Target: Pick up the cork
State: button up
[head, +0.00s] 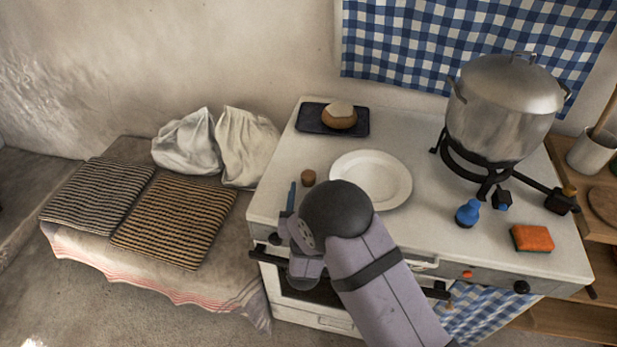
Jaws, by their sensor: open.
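The cork (308,178) is a small brown cylinder standing on the white stove top, left of the white plate (371,180) and near the counter's left edge. My gripper (297,213) is just in front of the cork in the picture, mostly hidden by the dark round joint of my arm. It is open, and the cork shows apart from it, with nothing seen between the jaws.
A dark tray (312,127) with a round bun (339,115) lies behind the cork. A large pot (502,112) stands on a burner at right. A blue bottle (467,213) and an orange sponge (532,238) are at front right. The counter between cork and tray is clear.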

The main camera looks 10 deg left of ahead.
aim_at(308, 183)
jog(key=shift+w, duration=0.25)
jog(key=shift+w+a+p, duration=0.25)
jog(key=shift+w+p, duration=0.3)
jog(key=shift+w, duration=0.15)
jog(key=shift+p+x, duration=0.65)
jog(key=shift+x, duration=1.25)
jog(key=shift+a, duration=0.1)
jog(key=c, duration=1.1)
